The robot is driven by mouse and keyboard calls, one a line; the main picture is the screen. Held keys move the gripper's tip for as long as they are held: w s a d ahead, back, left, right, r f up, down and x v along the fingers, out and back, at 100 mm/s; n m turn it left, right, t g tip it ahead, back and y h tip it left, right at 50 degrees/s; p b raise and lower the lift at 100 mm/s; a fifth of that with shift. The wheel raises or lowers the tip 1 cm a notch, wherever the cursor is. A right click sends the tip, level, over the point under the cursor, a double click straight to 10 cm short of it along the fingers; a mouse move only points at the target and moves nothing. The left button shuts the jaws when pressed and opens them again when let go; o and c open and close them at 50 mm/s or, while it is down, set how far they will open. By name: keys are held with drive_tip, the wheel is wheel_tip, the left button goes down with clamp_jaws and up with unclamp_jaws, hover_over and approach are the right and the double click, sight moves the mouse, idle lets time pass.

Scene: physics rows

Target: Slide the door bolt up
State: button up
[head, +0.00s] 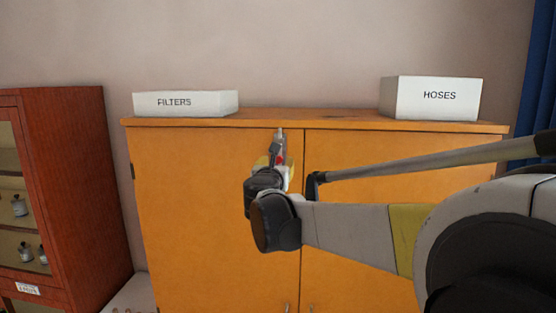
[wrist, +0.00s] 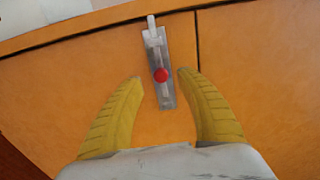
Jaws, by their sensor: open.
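The door bolt (wrist: 156,50) is a grey metal plate with a rod and a red knob (wrist: 161,75), fixed near the top of the left cabinet door. In the wrist view its rod end reaches up to the cabinet's top edge. In the head view the bolt (head: 280,137) shows just above my gripper (head: 278,162), which hides its lower part. My gripper (wrist: 158,81) is open, with one yellow finger to each side of the red knob and a gap on both sides. I cannot tell how far the fingertips are from the door.
The orange cabinet (head: 210,200) has two doors with a seam right of the bolt. White boxes marked FILTERS (head: 186,104) and HOSES (head: 432,99) stand on top. A red-brown glass-front cabinet (head: 80,180) stands at left, and a blue curtain (head: 540,90) hangs at right.

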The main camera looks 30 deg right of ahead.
drive_tip(key=v, duration=0.6)
drive_tip(key=shift+s+a, duration=0.1)
drive_tip(key=s+a+f+m+g+y+b, duration=0.1)
drive_tip(key=s+f+m+g+b, duration=0.1)
drive_tip(key=s+f+m+b, duration=0.65)
drive_tip(key=s+a+f+m+g+y+b, duration=0.1)
drive_tip(key=s+f+m+b, duration=0.3)
drive_tip(key=f, duration=1)
drive_tip(key=s+f+m+g+y+b, duration=0.1)
drive_tip(key=s+f+m+g+b, duration=0.2)
drive_tip(key=f+b, duration=0.65)
drive_tip(key=s+a+f+m+y+b, duration=0.2)
drive_tip(key=s+a+f+m+b, duration=0.2)
drive_tip(key=f, duration=0.5)
drive_tip(key=s+a+f+m+g+y+b, duration=0.1)
drive_tip(key=s+a+f+m+b, duration=0.3)
drive_tip(key=f, duration=0.6)
drive_tip(key=s+a+f+m+g+y+b, duration=0.1)
drive_tip(key=s+a+f+m+y+b, duration=0.3)
drive_tip(key=f, duration=0.5)
drive_tip(key=shift+s+a+f+m+b, duration=0.3)
drive_tip(key=shift+s+a+m+b, duration=0.15)
drive_tip(key=shift+s+m, duration=0.35)
